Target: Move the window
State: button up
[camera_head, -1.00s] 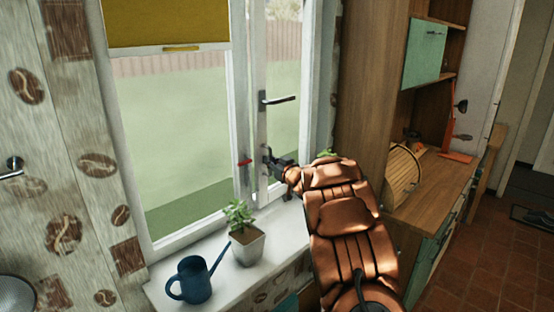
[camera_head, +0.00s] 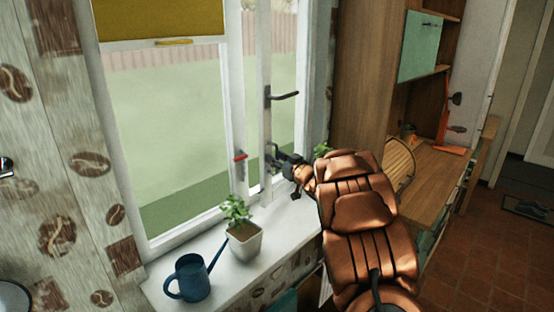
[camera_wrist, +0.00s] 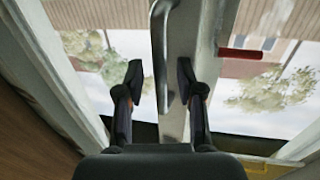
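The window's right-hand sash (camera_head: 265,140), a white frame with glass, stands slightly ajar from the centre post (camera_head: 238,120). A dark lever handle (camera_head: 284,96) sticks out to the right from its stile. My gripper (camera_head: 280,160) is at the stile below this handle. In the wrist view my gripper (camera_wrist: 161,80) has its two dark fingers apart. A grey metal handle (camera_wrist: 163,60) and the pale stile (camera_wrist: 200,50) lie between and beyond the fingers. I see no clear contact. A red catch (camera_head: 240,156) on the centre post also shows in the wrist view (camera_wrist: 240,54).
On the white sill (camera_head: 270,245) stand a potted plant (camera_head: 243,235) and a blue watering can (camera_head: 191,278), left of my arm. A wooden cabinet (camera_head: 362,80) and counter (camera_head: 440,175) are to the right. Open tiled floor (camera_head: 490,250) lies further right.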

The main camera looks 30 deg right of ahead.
jog(key=s+d, duration=0.1)
jog(key=s, duration=1.1)
jog(key=shift+w+d, duration=0.1)
jog(key=shift+d, duration=0.05)
dwell(0.5)
jog(key=s+a+f+g, duration=0.3)
jog(key=s+a+g, duration=0.3)
jog(key=s, duration=0.8)
jog(key=s+a+f+g+h, duration=0.1)
jog(key=s+a+f+g, duration=0.2)
jog(key=s+a+g, duration=0.4)
jog(key=s+a+f+m+g, duration=0.1)
jog(key=s+a+g, duration=0.5)
jog(key=s+a, duration=0.9)
jog(key=s+f, duration=0.1)
jog(key=s, duration=0.7)
jog(key=shift+a+f+g+h, duration=0.2)
jog(key=shift+f+g+h, duration=0.2)
